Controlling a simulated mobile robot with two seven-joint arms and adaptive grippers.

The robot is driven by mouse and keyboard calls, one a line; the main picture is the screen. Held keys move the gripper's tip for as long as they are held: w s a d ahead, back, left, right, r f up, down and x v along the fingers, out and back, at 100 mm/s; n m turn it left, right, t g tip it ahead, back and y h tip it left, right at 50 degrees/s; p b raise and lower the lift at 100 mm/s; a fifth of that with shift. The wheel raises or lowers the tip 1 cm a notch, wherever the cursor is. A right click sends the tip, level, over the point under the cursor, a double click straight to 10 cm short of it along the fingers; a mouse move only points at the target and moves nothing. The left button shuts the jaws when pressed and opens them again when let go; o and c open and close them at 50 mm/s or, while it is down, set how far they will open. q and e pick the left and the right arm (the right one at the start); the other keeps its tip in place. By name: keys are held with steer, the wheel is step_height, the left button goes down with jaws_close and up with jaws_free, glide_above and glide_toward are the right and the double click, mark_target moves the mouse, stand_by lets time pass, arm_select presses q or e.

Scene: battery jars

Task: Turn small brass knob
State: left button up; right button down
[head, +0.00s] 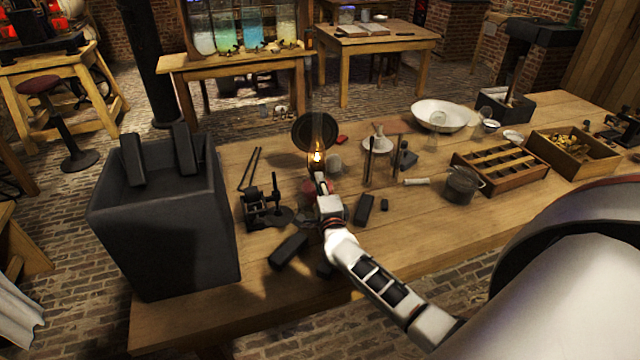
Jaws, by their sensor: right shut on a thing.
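A lit oil lamp (318,157) with a glass chimney and a small flame stands on the wooden workbench. A round dark disc (311,131) is behind its chimney. My right gripper (320,181) reaches in from the lower right to the lamp's burner, just below the flame. It is shut on the small brass knob there. The knob itself is hidden by the fingers. The lamp's reddish base (310,187) shows partly behind the gripper. My left gripper is not in view.
A large dark box (165,235) stands at the left end of the workbench (420,235). Dark blocks (289,250) lie near my right arm. A white bowl (438,115), a pot (461,185) and a divided wooden tray (500,168) stand to the right.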

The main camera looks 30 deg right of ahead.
mark_target(318, 151)
steer(key=shift+n, duration=0.3)
steer(key=n, duration=1.2)
steer(key=shift+n+g+p, duration=0.3)
steer(key=shift+g, duration=0.1)
steer(key=c, duration=2.2)
jaws_free()
steer(key=shift+c, duration=0.2)
step_height(318, 151, up, 9)
steer(key=shift+r, duration=0.5)
